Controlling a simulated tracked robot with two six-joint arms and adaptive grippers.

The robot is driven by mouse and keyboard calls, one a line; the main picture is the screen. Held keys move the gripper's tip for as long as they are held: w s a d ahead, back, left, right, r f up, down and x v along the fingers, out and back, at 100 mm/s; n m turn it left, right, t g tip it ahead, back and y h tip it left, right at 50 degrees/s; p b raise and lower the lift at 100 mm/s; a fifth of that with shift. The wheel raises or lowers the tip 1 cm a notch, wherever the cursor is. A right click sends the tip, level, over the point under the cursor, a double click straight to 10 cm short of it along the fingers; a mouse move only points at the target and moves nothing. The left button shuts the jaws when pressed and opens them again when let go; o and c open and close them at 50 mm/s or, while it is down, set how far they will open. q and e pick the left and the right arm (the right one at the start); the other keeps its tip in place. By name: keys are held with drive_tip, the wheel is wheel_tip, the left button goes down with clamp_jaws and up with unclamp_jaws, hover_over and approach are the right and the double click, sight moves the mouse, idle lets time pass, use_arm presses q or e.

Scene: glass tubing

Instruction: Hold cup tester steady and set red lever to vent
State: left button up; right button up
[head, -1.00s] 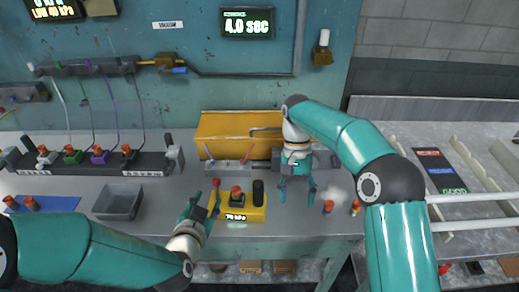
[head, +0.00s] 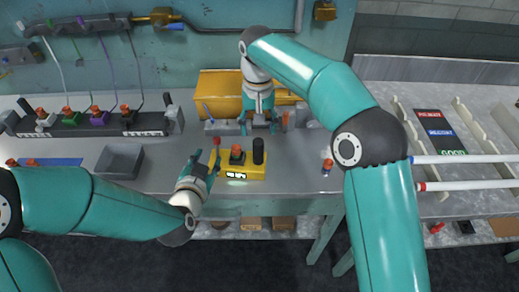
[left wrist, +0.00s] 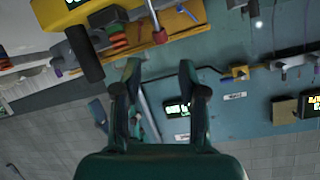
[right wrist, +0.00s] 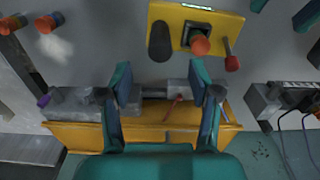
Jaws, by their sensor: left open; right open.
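The cup tester is a yellow block (head: 226,170) on the bench with a small display, a black post (head: 258,150), an orange cup (head: 236,153) on top and a red-tipped lever (head: 217,143) at its left. The red lever also shows in the left wrist view (left wrist: 160,36) and in the right wrist view (right wrist: 232,62). My left gripper (head: 204,160) is open beside the tester's left end, close to the lever. Whether it touches is unclear. My right gripper (head: 258,128) is open and empty behind the tester, over the fixture there.
A yellow bin (head: 220,90) stands behind the tester. A grey tray (head: 119,163) and a row of cup stations (head: 90,122) lie left. A loose orange-topped cup (head: 327,167) lies right, near my right arm. A sorting rack (head: 440,125) is at far right.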

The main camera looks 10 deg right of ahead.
sight(258, 152)
wheel_tip(258, 152, down, 10)
drive_tip(key=shift+f, duration=0.2)
drive_tip(key=shift+c, duration=0.3)
clamp_jaws()
